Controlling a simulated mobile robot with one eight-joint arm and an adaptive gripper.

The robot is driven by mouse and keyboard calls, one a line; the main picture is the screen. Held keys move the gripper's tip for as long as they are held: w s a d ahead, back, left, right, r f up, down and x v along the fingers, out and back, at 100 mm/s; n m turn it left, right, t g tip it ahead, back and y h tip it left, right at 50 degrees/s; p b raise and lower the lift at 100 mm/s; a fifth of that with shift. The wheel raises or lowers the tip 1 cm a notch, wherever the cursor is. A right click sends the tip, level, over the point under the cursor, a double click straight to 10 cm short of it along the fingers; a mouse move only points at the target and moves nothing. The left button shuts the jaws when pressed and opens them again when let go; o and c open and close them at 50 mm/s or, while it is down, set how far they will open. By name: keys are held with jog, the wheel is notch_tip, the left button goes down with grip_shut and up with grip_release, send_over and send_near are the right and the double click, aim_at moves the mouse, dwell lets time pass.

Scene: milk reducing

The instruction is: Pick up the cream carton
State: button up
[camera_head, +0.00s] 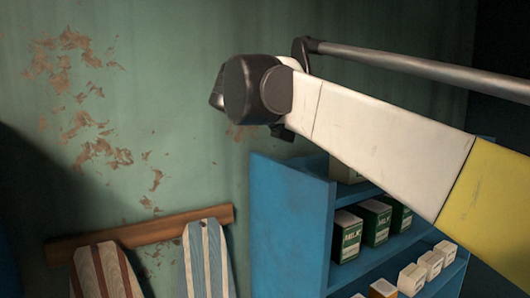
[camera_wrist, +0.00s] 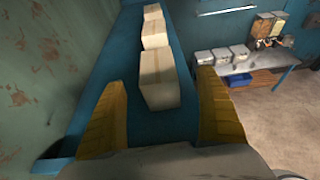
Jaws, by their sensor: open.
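My gripper (camera_wrist: 162,78) shows in the wrist view with its two yellow fingers apart. Nothing is held between them. A beige box (camera_wrist: 159,84) appears between the fingers, with a gap on each side; whether it lies at their depth I cannot tell. In the head view, small white cartons (camera_head: 412,279) stand on the lower shelf of a blue shelf unit (camera_head: 288,220). An orange-brown carton (camera_head: 383,288) stands beside them at the bottom edge. Labels on the small cartons are too small to read, so I cannot tell which is cream.
Dark green milk cartons (camera_head: 346,236) stand on the shelf above. More beige boxes (camera_wrist: 154,34) line the blue surface (camera_wrist: 135,60) in the wrist view. A side table (camera_wrist: 235,68) with white containers stands at right. Striped boards (camera_head: 205,260) hang on the wall.

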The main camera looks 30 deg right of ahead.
jog(key=p+x, duration=0.1)
jog(key=x, duration=0.4)
jog(key=shift+d+r, duration=0.15)
jog(key=shift+d, duration=0.1)
jog(key=shift+w+d+f+p, duration=0.15)
jog(key=shift+d+f+p, duration=0.1)
jog(key=shift+p, duration=0.1)
jog(key=shift+x, duration=1.55)
jog(key=shift+a+f, duration=0.1)
jog(key=shift+a, duration=0.25)
jog(key=c, duration=1.4)
jog(key=shift+d, duration=0.1)
jog(key=shift+c, duration=0.2)
